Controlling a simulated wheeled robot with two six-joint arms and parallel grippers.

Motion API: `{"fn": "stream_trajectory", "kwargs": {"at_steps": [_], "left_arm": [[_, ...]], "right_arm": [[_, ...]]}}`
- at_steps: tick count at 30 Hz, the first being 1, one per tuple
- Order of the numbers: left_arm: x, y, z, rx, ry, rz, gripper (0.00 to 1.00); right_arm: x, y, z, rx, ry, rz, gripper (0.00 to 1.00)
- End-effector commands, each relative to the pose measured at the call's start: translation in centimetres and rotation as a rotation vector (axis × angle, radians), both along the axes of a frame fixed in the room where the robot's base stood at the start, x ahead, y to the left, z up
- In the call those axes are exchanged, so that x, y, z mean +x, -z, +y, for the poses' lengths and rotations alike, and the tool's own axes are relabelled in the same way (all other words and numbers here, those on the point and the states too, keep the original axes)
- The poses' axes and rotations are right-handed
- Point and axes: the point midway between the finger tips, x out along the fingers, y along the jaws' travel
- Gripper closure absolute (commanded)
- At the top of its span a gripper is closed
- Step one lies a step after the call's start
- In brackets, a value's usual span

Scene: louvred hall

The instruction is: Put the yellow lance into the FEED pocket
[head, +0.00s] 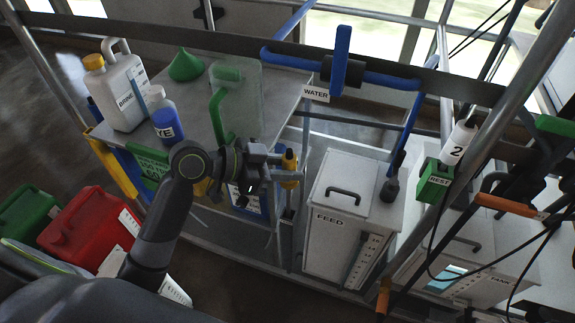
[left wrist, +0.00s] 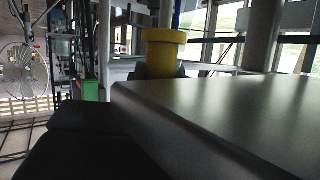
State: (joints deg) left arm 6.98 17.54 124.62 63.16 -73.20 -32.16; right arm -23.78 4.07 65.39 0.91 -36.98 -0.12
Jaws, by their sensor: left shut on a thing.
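The yellow lance (head: 290,162) is held at the tips of my left gripper (head: 279,172). The gripper is shut on it, in front of the grey table's right end and left of the white FEED box. The lance looks about upright in the head view; its lower part is hard to make out. In the left wrist view the lance's yellow round top (left wrist: 163,48) stands behind a dark finger. The white FEED box (head: 318,250) has a lid with a dark handle. I cannot make out the pocket itself. My right gripper is not in view.
A grey table (head: 285,90) holds a white jug (head: 125,92), a blue DYE bottle (head: 165,118) and a green funnel (head: 186,66). A blue pipe (head: 290,60) crosses behind. A green REST holder (head: 434,182) is at right. Red (head: 85,225) and green cans stand at left.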

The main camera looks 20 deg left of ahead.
Motion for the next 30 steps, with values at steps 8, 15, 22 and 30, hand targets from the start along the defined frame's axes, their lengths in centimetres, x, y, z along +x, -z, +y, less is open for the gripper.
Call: {"fn": "stream_trajectory", "kwargs": {"at_steps": [8, 15, 22, 30], "left_arm": [[-0.3, 1.6, 0.3, 0.005, -0.006, 0.049, 1.00], [-0.3, 1.6, 0.3, 0.005, -0.006, 0.049, 0.53], [-0.3, 1.6, 0.3, 0.005, -0.006, 0.049, 0.49], [-0.9, -0.5, 1.3, 0.011, -0.007, 0.049, 0.49]], "right_arm": [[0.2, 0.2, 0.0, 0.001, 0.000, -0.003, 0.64], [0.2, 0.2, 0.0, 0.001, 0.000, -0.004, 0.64], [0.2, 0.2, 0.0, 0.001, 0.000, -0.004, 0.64], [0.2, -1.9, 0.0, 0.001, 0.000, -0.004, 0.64]]}}
